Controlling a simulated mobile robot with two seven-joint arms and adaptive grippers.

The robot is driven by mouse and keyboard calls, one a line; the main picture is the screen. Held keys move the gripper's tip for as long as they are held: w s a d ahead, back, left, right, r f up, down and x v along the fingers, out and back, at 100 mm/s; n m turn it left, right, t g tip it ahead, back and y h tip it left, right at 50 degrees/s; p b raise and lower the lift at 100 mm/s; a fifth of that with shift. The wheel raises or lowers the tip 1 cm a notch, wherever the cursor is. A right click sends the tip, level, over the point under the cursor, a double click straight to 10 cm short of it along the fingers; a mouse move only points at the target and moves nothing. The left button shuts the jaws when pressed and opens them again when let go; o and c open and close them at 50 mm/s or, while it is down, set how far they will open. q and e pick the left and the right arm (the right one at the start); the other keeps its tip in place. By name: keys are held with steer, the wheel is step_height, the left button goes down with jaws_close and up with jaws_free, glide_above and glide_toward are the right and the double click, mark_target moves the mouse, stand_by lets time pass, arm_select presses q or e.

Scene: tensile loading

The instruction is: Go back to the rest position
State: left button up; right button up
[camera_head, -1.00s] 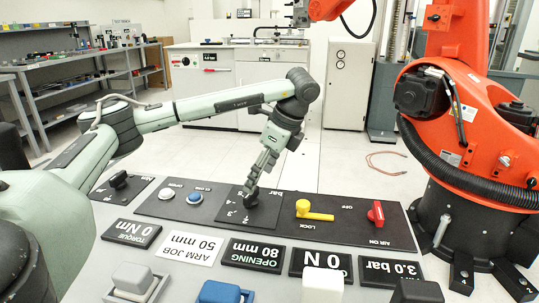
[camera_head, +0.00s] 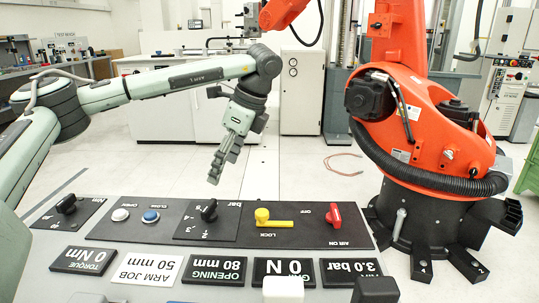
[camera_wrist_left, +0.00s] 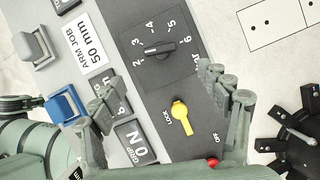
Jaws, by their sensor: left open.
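My left gripper (camera_head: 216,168) is open and empty in the head view, its fingers pointing down above the far edge of the control panel (camera_head: 110,232). It is apart from the black bar knob (camera_head: 209,210). In the left wrist view the two fingers of my left gripper (camera_wrist_left: 164,100) are spread wide over the panel with nothing between them but the panel behind. The bar knob (camera_wrist_left: 157,49) stands on its numbered dial there. My right gripper is in neither view.
A yellow lock lever (camera_head: 271,220), a red air knob (camera_head: 333,214) and a black Nm knob (camera_head: 67,204) stick up from the panel. A large orange robot (camera_head: 420,130) stands at the right. The floor (camera_head: 290,170) behind the panel is mostly clear.

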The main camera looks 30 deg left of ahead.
mark_target(210, 205)
arm_select(q)
steer(key=shift+x, duration=6)
steer(key=shift+r, duration=0.1)
